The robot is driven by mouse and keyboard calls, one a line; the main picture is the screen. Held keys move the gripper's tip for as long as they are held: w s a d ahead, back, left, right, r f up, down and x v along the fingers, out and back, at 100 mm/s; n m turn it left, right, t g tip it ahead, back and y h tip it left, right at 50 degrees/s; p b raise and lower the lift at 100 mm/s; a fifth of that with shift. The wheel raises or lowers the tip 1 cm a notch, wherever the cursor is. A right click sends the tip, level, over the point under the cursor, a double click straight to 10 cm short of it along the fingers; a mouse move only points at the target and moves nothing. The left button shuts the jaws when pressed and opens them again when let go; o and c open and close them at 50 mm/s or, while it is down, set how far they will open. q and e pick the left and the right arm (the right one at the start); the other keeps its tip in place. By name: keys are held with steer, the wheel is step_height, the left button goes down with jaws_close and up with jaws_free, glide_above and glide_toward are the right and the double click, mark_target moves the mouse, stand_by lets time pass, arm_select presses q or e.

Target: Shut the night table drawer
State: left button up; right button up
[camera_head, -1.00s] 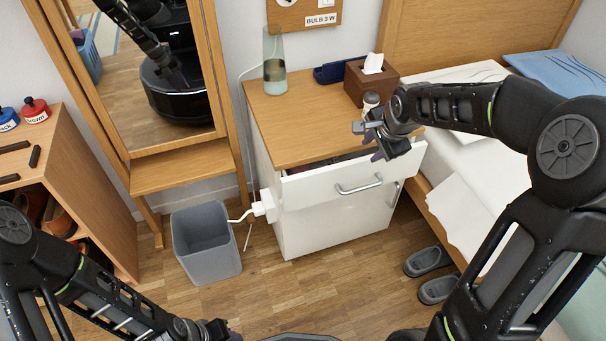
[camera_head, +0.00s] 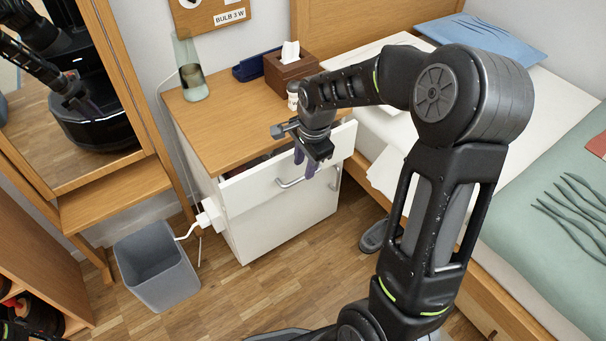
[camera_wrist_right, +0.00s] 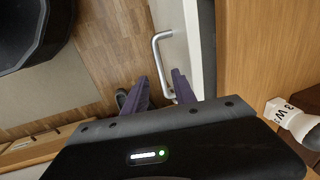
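The night table (camera_head: 215,125) has a wooden top and a white body. Its top drawer (camera_head: 245,190) stands partly open, with a dark gap behind its white front. The curved metal handle (camera_head: 291,183) is on the drawer front and also shows in the right wrist view (camera_wrist_right: 156,62). My right gripper (camera_head: 306,163) hangs by the drawer front near the handle, purple fingers pointing down. Contact cannot be told. My left gripper is out of view.
A grey bin (camera_head: 157,268) is left of the night table. The bed (camera_head: 540,245) is on the right.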

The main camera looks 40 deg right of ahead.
mark_target(302, 177)
steer(key=f, duration=0.2)
steer(key=f+b, duration=0.1)
steer(key=f, duration=0.1)
steer(key=shift+w+f, duration=0.1)
steer(key=shift+w, duration=0.3)
steer(key=shift+c, duration=0.5)
jaws_close()
stand_by(0.5)
